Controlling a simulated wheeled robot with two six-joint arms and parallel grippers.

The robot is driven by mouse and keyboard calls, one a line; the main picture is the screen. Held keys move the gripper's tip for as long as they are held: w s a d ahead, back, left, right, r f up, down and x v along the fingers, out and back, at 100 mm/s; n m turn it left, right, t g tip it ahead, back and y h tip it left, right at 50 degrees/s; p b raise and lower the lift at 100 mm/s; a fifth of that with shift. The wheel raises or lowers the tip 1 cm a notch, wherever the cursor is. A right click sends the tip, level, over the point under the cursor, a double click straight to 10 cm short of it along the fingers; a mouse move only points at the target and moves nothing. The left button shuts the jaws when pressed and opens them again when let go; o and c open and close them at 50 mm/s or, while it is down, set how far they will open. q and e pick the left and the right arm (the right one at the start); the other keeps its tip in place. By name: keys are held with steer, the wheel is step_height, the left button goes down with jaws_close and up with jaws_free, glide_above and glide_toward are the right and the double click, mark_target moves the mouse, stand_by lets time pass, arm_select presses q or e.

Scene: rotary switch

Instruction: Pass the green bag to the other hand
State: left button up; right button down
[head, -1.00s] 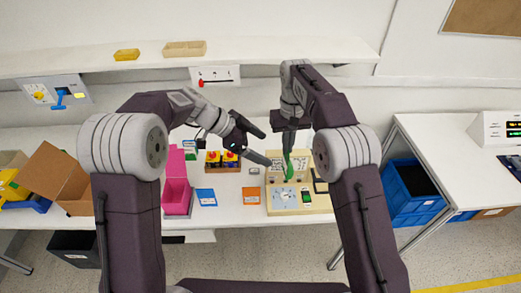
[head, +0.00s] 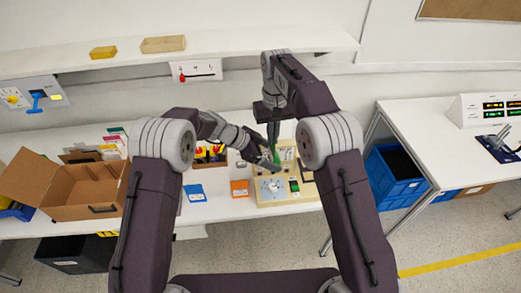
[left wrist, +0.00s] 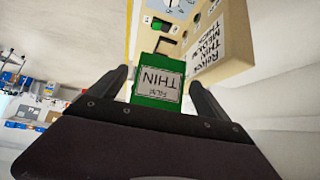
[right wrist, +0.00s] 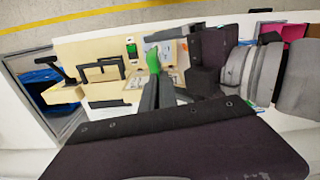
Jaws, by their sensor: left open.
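The green bag (head: 277,153) hangs below my right gripper (head: 274,141), above the beige panel. In the right wrist view the bag (right wrist: 153,60) shows at the ends of the closely set fingers (right wrist: 157,88), which are shut on it. My left gripper (head: 266,154) has come in from the left at the bag, and partly covers it in the head view.
The beige panel (head: 300,190) with a dial and a green-lit switch stands just below the grippers. An orange card (head: 240,188) and a blue card (head: 195,193) lie left of it. An open cardboard box (head: 85,205) stands further left. A shelf (head: 215,55) runs behind.

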arm_select(q)
steer(key=shift+d+f, duration=0.2)
steer(key=shift+f, duration=0.05)
steer(key=c, duration=1.5)
steer(key=shift+o, duration=0.2)
arm_select(e)
steer(key=c, duration=1.6)
jaws_free()
arm_select(q)
steer(key=shift+w, duration=0.1)
arm_select(e)
steer(key=s+d+f, duration=0.3)
steer(key=s, duration=0.5)
steer(key=s+d+f+m, duration=0.1)
steer(key=s+d+f, duration=0.2)
steer(key=s, duration=0.5)
steer(key=s+d+f+m+t, duration=0.1)
steer(key=s+d+f, duration=0.2)
steer(key=s+d, duration=0.2)
steer(key=shift+s+d+f, duration=0.1)
steer(key=shift+s+f, duration=0.05)
steer(key=shift+s, duration=1.55)
